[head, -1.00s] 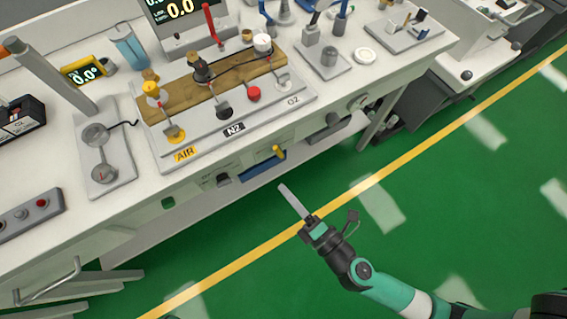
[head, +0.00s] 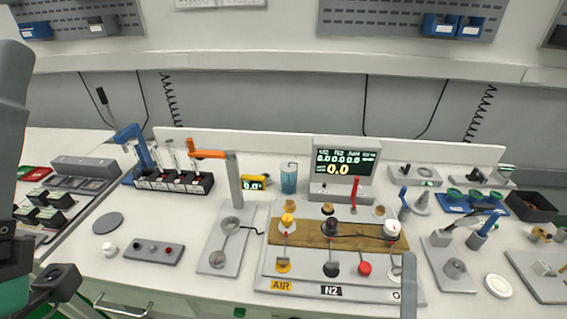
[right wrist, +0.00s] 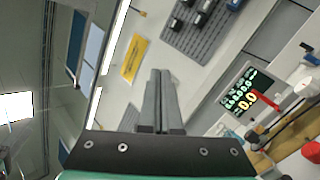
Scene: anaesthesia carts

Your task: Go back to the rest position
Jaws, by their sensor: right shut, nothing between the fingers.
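My right gripper (head: 408,266) rises from the bottom edge in the head view, right of centre. Its grey fingers stand upright in front of the gas panel's right end and hide part of it. In the right wrist view the fingers (right wrist: 160,75) lie together, shut and empty, pointing towards the wall. My left gripper (head: 14,110) is large and close at the left edge, pointing up and cut off by the frame. I cannot see both its fingers.
The gas panel (head: 268,270) with coloured knobs and a display (head: 345,168) fills the middle of the white bench. A syringe rack (head: 174,182) stands to the left. A small tray (head: 455,283) and a white disc (head: 498,286) lie to the right. A wall shelf runs behind.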

